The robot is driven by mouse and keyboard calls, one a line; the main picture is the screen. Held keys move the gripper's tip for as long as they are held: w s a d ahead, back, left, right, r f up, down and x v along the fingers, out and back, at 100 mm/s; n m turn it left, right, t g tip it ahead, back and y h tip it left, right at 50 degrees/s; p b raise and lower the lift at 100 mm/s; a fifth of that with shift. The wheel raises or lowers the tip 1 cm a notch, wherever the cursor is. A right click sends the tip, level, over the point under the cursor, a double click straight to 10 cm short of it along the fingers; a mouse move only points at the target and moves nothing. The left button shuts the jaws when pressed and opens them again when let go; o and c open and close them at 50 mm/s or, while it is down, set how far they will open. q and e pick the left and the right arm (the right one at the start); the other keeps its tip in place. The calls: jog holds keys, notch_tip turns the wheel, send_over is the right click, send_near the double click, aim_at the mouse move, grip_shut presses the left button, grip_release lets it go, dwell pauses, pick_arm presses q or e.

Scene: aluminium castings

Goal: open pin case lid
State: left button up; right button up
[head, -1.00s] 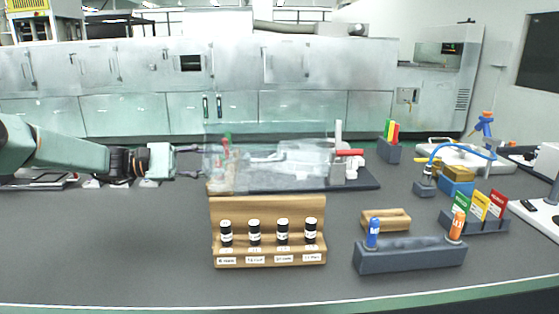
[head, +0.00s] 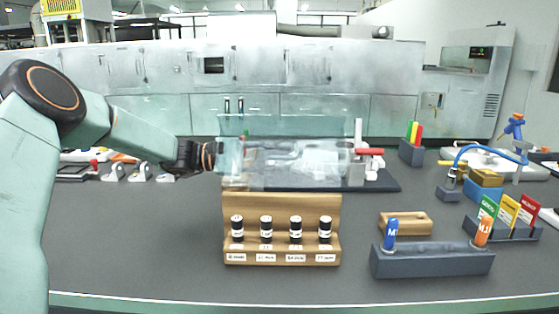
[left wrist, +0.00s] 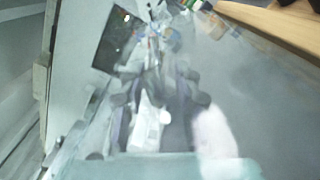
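The wooden pin case (head: 281,206) stands at the front middle of the bench in the head view. Several black-capped pins stand in its step, with white labels on the front. A clear, faintly teal panel (head: 262,125) stands above and behind the case; I take it for the lid, but cannot tell where it is hinged. My left gripper (head: 232,157) comes in from the left just above the case's left end, overlapping the clear panel. I cannot tell whether it touches it. In the left wrist view, my gripper (left wrist: 155,95) is blurred, with the wooden edge at upper right.
A dark plate (head: 375,182) with a red-handled clamp (head: 368,151) lies behind the case. To the right are a small wooden block (head: 405,222), a dark stand (head: 430,261) with blue and orange markers, and a rack of coloured cards (head: 508,225).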

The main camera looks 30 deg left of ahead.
pick_arm(q)
jog(key=shift+w+d+f, duration=0.1)
jog(key=shift+w, duration=0.2)
jog(key=shift+c, duration=1.1)
jog(key=shift+s, duration=0.1)
grip_shut()
